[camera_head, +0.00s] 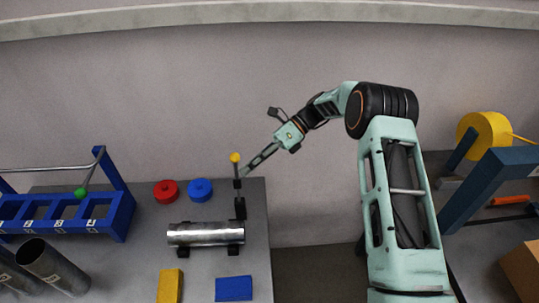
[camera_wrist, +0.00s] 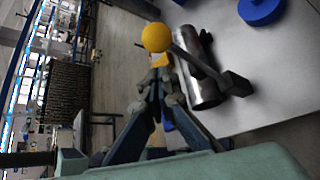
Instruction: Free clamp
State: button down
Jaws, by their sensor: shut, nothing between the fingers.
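The clamp is a dark upright lever (camera_head: 237,177) with a yellow ball knob (camera_head: 235,157), rising from a black block at the right end of a shiny metal tube (camera_head: 205,234). The tube lies across black supports on the grey table. In the wrist view the yellow knob (camera_wrist: 156,37) is just beyond my fingertips, with the dark lever (camera_wrist: 200,62) running right and down from it. My gripper (camera_head: 245,172) is shut and empty, slanting down from the right beside the lever. Its fingers meet in the wrist view (camera_wrist: 160,78). I cannot tell whether they touch the lever.
A red disc (camera_head: 166,191) and a blue disc (camera_head: 200,190) lie behind the tube. A yellow block (camera_head: 170,287) and a blue block (camera_head: 234,289) lie in front. A blue rack (camera_head: 118,215) and dark tubes (camera_head: 50,265) stand left. The table's right edge is close to the clamp.

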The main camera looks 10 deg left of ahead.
jog(key=w+d+r+b, duration=0.1)
jog(key=w+d+b, duration=0.1)
jog(key=w+d, duration=0.4)
jog(key=shift+w+d+r, duration=0.25)
jog(key=shift+d+r, duration=0.1)
jog(key=shift+d, duration=0.2)
dwell(0.3)
